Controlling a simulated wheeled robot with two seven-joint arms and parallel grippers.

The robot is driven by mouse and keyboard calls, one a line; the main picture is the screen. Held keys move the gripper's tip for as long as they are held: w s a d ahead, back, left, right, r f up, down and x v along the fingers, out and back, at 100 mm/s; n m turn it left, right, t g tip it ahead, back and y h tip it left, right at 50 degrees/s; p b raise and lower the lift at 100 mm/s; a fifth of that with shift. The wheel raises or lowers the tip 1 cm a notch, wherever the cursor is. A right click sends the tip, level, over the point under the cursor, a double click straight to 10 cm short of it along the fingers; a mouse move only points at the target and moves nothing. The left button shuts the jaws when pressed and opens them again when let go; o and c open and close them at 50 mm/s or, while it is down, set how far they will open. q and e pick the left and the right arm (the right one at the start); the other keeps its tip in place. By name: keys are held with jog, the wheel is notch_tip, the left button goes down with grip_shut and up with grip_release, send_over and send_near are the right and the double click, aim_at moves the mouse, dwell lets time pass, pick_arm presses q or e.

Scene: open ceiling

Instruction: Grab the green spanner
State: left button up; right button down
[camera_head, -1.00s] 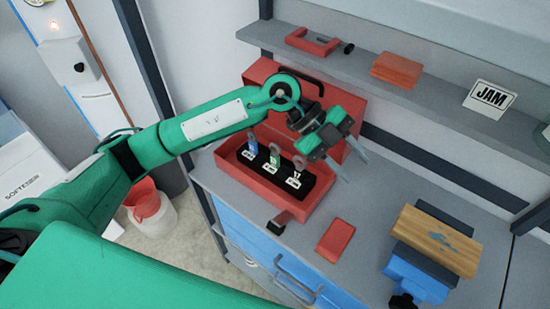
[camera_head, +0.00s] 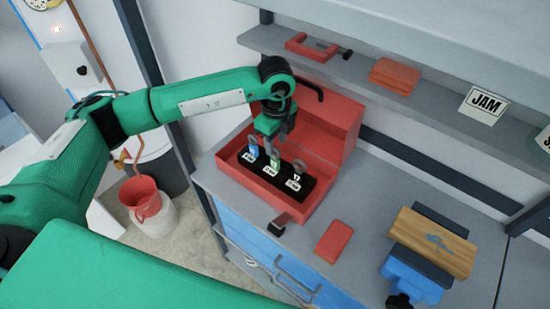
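The green spanner (camera_head: 275,163) stands upright in the middle slot of a black holder (camera_head: 262,180) inside the open red toolbox (camera_head: 306,205). A blue spanner (camera_head: 252,149) stands to its left and a third, greyish one (camera_head: 299,167) to its right. My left gripper (camera_head: 269,137) points down just above the holder, over the space between the blue and green spanners. It appears to hide the green spanner's upper end. The gap between its fingers is not clear, and I cannot tell whether they touch a spanner. My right gripper is not in view.
The toolbox lid (camera_head: 325,105) stands open behind the holder. A red block (camera_head: 334,241) and a vise with a wooden board (camera_head: 433,242) are on the bench to the right. A shelf (camera_head: 440,105) runs above.

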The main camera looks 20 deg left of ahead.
aim_at(275, 157)
pick_arm(q)
jog(key=shift+f, duration=0.6)
jog(key=shift+f+p, duration=0.25)
jog(key=shift+p, duration=0.1)
jog(key=f+p, duration=0.1)
jog(key=f, duration=0.1)
jog(key=f+p, duration=0.1)
jog(key=f, duration=0.1)
jog(key=shift+w+a, duration=0.1)
jog(key=shift+a, duration=0.1)
jog(key=shift+f, duration=0.4)
grip_shut()
